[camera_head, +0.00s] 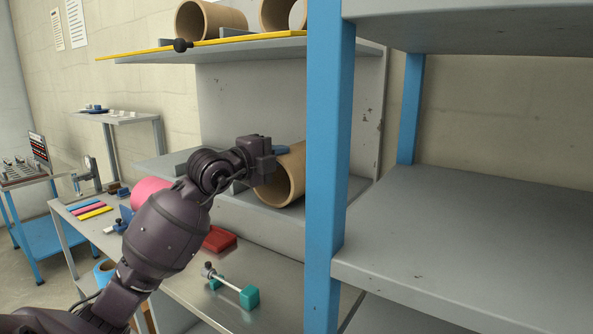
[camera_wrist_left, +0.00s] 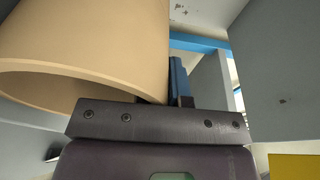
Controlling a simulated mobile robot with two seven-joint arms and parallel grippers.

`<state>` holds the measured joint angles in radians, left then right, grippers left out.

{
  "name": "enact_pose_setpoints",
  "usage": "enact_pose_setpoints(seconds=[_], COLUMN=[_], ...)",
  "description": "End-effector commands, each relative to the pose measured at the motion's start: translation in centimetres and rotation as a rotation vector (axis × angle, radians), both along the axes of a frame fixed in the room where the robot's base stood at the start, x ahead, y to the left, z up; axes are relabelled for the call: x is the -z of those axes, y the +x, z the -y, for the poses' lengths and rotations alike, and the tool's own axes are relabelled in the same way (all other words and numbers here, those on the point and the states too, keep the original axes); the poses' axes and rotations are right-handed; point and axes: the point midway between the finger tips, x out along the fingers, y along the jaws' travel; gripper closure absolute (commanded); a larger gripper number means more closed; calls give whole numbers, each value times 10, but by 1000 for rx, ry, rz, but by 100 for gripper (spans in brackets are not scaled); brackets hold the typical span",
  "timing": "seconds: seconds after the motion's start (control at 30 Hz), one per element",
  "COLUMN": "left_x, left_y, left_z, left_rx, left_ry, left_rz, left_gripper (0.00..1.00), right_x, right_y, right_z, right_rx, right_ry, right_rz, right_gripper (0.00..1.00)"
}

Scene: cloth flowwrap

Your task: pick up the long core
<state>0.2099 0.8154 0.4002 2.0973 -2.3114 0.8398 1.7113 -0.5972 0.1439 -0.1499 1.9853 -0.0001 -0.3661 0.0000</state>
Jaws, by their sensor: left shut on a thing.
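A tan cardboard core (camera_head: 287,178), an open tube, lies on its side at the lower shelf, its near end facing out. My left gripper (camera_head: 280,152) is at the upper rim of this end and is shut on the core's wall. In the left wrist view the core (camera_wrist_left: 85,50) fills the upper left, and a blue finger of the left gripper (camera_wrist_left: 175,84) lies against its right edge. The core's far end is hidden. My right gripper is not in view.
Other tan cores (camera_head: 212,20) lie on the upper shelf behind a yellow edge strip (camera_head: 225,42). A blue rack post (camera_head: 329,170) stands close right of the held core. The workbench (camera_head: 205,290) below holds a red block (camera_head: 219,239) and a teal-ended tool (camera_head: 249,297).

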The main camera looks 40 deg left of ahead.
Motion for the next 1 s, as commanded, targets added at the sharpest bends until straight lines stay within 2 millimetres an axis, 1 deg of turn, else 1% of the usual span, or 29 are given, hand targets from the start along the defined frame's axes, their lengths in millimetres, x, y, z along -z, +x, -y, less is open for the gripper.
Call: enact_pose_setpoints(seconds=[0.37,0.7,1.0], left_x=[-1,-2,-3], left_y=[0,0,-1], left_z=[0,0,0], left_rx=[0,0,0], left_ry=[1,1,1], left_rz=[3,4,7], left_gripper=[100,100,100], right_x=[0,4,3], right_y=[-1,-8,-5], right_z=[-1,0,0], right_rx=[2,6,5], right_ry=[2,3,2], right_rz=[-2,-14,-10], right_gripper=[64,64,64])
